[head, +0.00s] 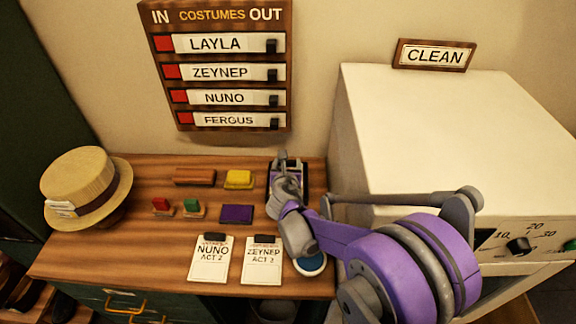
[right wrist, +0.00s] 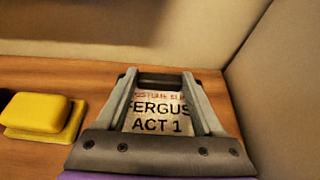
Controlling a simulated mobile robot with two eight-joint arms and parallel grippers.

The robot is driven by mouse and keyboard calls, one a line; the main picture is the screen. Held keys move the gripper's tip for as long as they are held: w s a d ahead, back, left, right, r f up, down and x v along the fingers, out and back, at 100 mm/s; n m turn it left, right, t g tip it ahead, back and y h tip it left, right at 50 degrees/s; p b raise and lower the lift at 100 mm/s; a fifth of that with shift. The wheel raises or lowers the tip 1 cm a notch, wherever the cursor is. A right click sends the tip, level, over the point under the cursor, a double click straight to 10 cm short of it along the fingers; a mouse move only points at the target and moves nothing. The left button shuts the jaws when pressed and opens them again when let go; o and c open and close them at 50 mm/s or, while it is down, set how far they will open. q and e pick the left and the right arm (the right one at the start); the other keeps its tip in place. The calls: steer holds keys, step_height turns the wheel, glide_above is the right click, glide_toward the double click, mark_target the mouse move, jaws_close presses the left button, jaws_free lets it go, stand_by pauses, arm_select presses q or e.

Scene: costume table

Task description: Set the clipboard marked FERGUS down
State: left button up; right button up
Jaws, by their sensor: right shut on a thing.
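The clipboard marked FERGUS ACT 1 (right wrist: 158,118) shows in the right wrist view as a pale card with a dark clip at its far end. My right gripper (right wrist: 160,82) is shut on it, with one finger along each side. In the head view my right gripper (head: 284,162) is over the back right of the wooden table (head: 140,240), beside the white cabinet. There the arm mostly hides the clipboard, and I cannot tell whether it touches the table. My left gripper is not in view.
Clipboards marked NUNO ACT 2 (head: 209,262) and ZEYNEP ACT 2 (head: 262,265) lie at the front. A yellow block (head: 239,178), purple pad (head: 237,214) and straw hat (head: 85,185) lie further left. The white cabinet (head: 430,130) borders the table's right side.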

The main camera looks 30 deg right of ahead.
steer(key=shift+d+f, duration=0.2)
steer(key=shift+f, duration=0.2)
steer(key=shift+f, duration=0.1)
steer(key=shift+f+b, duration=0.5)
steer(key=shift+b, duration=0.05)
steer(key=o, duration=1.5)
